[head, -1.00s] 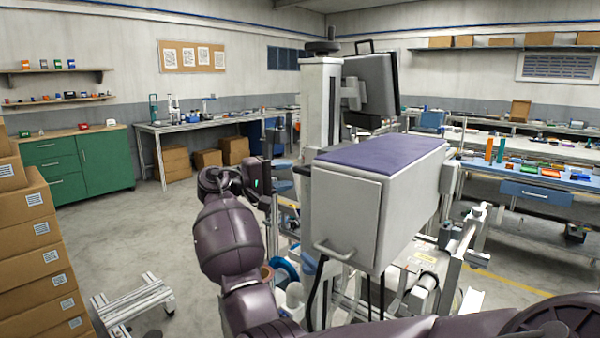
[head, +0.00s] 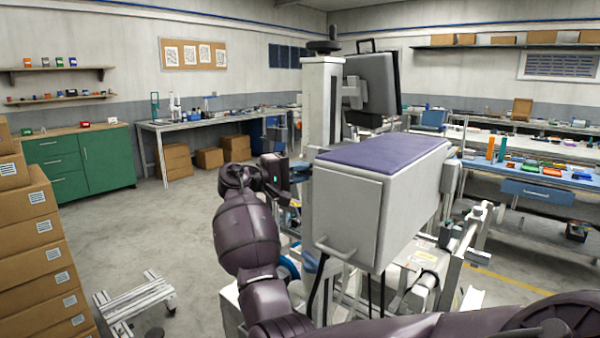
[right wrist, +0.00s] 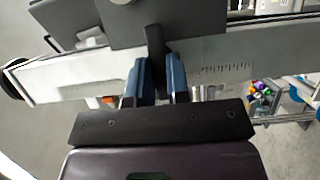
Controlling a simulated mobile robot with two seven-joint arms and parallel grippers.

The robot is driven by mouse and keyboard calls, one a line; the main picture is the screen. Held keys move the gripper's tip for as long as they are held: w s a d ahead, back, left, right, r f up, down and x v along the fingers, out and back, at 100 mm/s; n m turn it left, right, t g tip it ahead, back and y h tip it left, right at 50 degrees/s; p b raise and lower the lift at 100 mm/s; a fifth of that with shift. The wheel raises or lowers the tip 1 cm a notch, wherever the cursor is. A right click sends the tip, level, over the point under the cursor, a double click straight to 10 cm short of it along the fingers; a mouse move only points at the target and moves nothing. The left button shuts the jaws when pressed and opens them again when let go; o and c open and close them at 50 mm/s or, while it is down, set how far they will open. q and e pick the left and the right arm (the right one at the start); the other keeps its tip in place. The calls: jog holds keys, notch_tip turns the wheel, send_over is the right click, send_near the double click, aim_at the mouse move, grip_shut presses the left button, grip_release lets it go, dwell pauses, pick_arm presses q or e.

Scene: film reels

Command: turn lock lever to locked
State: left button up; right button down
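A dark lever (right wrist: 155,42), apparently the lock lever, stands out from a dark grey block (right wrist: 190,22) on a white rail with scale marks in the right wrist view. The two blue fingers of my right gripper (right wrist: 161,68) are on either side of it, close together, and appear shut on it. Part of the lever is hidden between the fingers. In the head view my right gripper (head: 299,172) is at the left of the white column (head: 321,105), behind the grey cabinet; the lever is hidden there. My left gripper is not in view.
A grey cabinet (head: 345,215) with a purple top stands close to my right arm. A monitor (head: 372,85) is beside the column. Stacked cartons (head: 35,255) stand at the left, with a low metal frame (head: 135,300) on the floor. The floor between is clear.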

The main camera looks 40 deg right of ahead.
jog(key=shift+m, duration=0.4)
jog(key=m+t+y, duration=0.1)
jog(key=m+t, duration=0.1)
jog(key=m, duration=0.2)
jog(key=m+t+y+b, duration=0.1)
jog(key=m+t, duration=0.1)
jog(key=m, duration=0.2)
jog(key=s+m+t+y, duration=0.1)
jog(key=m+t, duration=0.1)
jog(key=m, duration=0.2)
jog(key=shift+d+r+m+y+b, duration=0.1)
jog(key=shift+r+m+y+b, duration=0.2)
jog(key=shift+m, duration=0.1)
dwell(0.3)
dwell(0.5)
jog(key=c, duration=1.3)
grip_release()
jog(key=shift+w, duration=0.1)
jog(key=shift+o, duration=1.1)
jog(key=shift+d, duration=0.15)
